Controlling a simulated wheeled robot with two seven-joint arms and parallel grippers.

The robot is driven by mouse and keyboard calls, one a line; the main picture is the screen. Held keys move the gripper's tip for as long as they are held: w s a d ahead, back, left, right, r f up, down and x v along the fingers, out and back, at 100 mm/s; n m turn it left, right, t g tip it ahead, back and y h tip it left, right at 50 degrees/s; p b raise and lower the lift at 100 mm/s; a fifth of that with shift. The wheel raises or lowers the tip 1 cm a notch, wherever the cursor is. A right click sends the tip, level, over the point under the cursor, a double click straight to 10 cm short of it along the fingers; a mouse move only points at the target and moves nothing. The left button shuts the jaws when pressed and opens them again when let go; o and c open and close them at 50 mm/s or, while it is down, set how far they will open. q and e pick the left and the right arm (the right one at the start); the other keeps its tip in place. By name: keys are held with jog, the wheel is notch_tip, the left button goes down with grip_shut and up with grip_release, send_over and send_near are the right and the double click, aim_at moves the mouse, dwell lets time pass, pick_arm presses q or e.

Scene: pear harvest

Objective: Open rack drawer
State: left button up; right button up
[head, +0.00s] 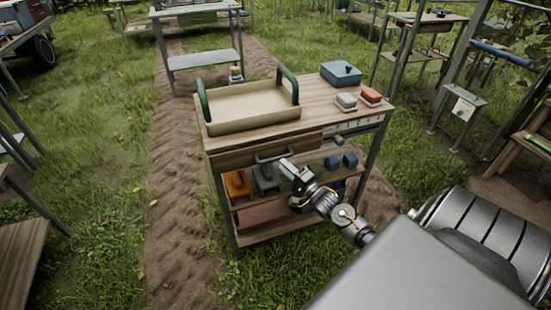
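The wooden rack (318,110) stands in the middle of the head view on metal legs. Its drawer (232,158) has a wooden front just under the top, on the left half. A grey metal bar handle (272,156) is on that front. The drawer looks closed or nearly so. My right gripper (288,166) is just below the handle's right end, very close to it. I cannot tell whether it touches the handle, and its fingers are too small to read. My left gripper is not in view.
On the rack top are a cream tray (250,122) with green handles, a blue box (341,73), and red (371,96) and grey (346,101) blocks. Orange (237,184) and blue items sit on the shelf below. Grass and a dirt path surround the rack.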

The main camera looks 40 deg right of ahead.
aim_at(275, 158)
jog(key=shift+w+a+r, duration=0.1)
jog(key=shift+w+r, duration=0.05)
jog(key=shift+w, duration=0.75)
jog(key=shift+w+a+r, duration=0.1)
jog(key=shift+w+r, duration=0.05)
jog(key=shift+w, duration=0.8)
jog(key=shift+w+r, duration=0.15)
jog(key=shift+w, duration=0.75)
jog(key=shift+c, duration=0.4)
grip_shut()
